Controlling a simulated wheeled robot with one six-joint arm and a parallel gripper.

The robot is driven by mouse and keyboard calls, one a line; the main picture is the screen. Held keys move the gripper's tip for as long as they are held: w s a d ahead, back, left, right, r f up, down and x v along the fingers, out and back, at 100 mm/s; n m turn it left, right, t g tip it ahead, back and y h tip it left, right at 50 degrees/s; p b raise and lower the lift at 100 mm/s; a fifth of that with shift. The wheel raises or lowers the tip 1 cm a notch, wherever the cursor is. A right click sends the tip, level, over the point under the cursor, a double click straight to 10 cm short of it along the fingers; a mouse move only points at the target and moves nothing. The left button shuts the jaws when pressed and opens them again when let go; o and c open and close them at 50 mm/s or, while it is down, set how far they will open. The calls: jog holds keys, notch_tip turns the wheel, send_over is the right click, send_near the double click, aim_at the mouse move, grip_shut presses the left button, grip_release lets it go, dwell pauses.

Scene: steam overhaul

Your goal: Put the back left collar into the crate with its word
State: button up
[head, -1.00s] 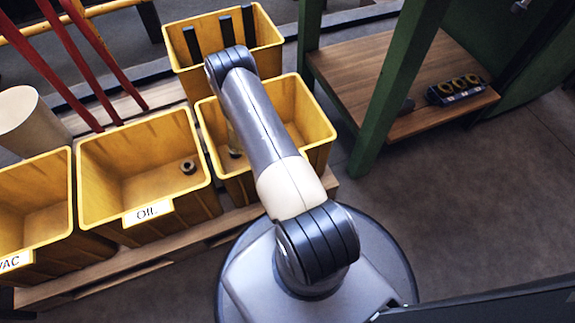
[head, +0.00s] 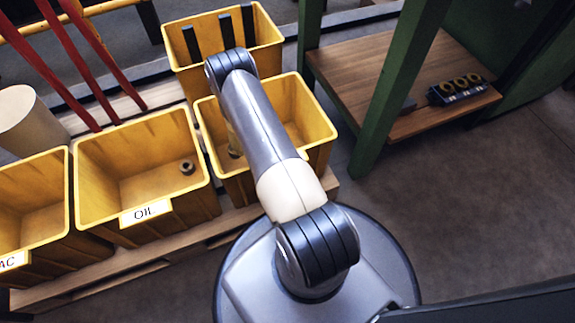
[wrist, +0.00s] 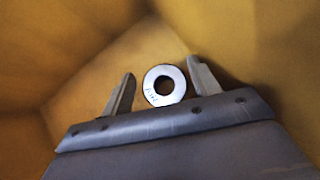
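A pale ring-shaped collar (wrist: 148,85) with small lettering, too blurred to read, shows in the wrist view inside a yellow crate (wrist: 85,90). My gripper (wrist: 161,78) is open, with one finger on each side of the collar. A narrow gap shows at the left finger; I cannot tell whether the right finger touches it. In the head view my arm reaches into the yellow crate (head: 318,150) right of the OIL crate; its front label, if any, is hidden. A small dark collar (head: 188,167) lies in the OIL crate (head: 95,190). The leftmost crate (head: 35,245) has a label ending in AC.
A back crate (head: 268,32) holds upright dark bars. A green-framed bench with a wooden shelf (head: 370,75) stands right, bearing a dark block with several brass rings (head: 462,88). Red bars (head: 72,60) and a beige cylinder (head: 30,122) are at left. The floor at right is clear.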

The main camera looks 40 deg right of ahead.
jog(key=shift+o, duration=1)
jog(key=shift+r, duration=0.15)
jog(key=shift+r+p, duration=0.6)
jog(key=shift+p, duration=0.25)
jog(key=p+v, duration=0.3)
jog(key=v, duration=0.9)
jog(key=shift+f, duration=0.2)
jog(key=b+x, duration=0.4)
jog(key=x, duration=0.8)
jog(key=shift+s+f, duration=0.1)
jog(key=shift+f, duration=0.25)
jog(key=shift+f+b, duration=0.3)
jog(key=shift+b, duration=0.15)
jog(key=shift+r+p, duration=0.35)
jog(key=shift+p, duration=0.05)
